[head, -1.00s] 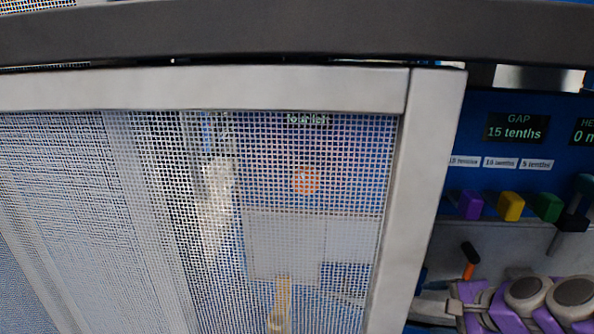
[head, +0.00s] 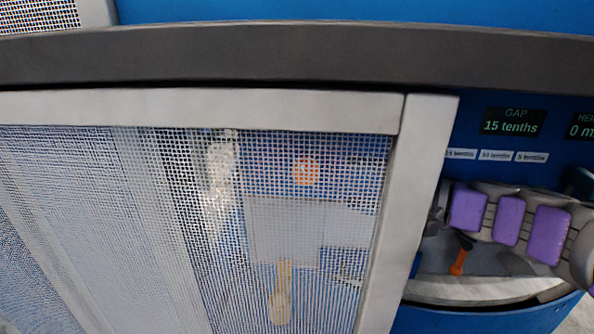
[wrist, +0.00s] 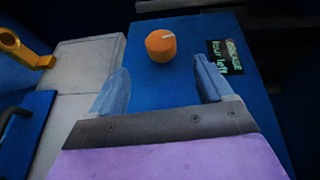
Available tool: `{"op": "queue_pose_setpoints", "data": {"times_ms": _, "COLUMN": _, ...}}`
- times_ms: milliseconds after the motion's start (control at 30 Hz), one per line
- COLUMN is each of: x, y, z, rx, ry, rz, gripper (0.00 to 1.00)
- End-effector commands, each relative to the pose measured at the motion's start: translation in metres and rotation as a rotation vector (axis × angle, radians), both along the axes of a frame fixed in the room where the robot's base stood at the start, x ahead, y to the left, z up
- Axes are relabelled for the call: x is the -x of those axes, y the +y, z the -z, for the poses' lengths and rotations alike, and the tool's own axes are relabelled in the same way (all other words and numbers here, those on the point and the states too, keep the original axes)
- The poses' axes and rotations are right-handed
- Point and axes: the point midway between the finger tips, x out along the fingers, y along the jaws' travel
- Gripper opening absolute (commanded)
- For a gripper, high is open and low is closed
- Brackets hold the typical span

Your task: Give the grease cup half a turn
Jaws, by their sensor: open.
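The grease cup is an orange round knob (wrist: 160,45) with a pale mark on its top, on a blue panel in the wrist view. It also shows through the mesh as an orange disc (head: 306,172) in the head view. My gripper (wrist: 160,82) is open, its two blue-grey fingers spread. The knob lies beyond the fingertips, roughly between them in the picture, and nothing is held. A small dark display (wrist: 225,57) with green text including "GREASE" sits right of the knob.
A mesh guard in a pale frame (head: 425,200) covers much of the head view, below a dark bar (head: 300,55). A "GAP 15 tenths" display (head: 513,121) is at right. In the wrist view, a yellow part (wrist: 22,50) and pale blocks (wrist: 85,75) stand left.

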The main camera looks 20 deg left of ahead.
Motion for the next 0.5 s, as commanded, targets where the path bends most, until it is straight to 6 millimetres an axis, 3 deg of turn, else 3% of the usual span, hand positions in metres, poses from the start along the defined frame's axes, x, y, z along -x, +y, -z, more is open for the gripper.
{"op": "queue_pose_setpoints", "data": {"times_ms": 500, "x": -0.014, "y": 0.101, "z": 0.007, "rx": 0.001, "ry": 0.001, "rz": -0.004, "gripper": 0.8}}
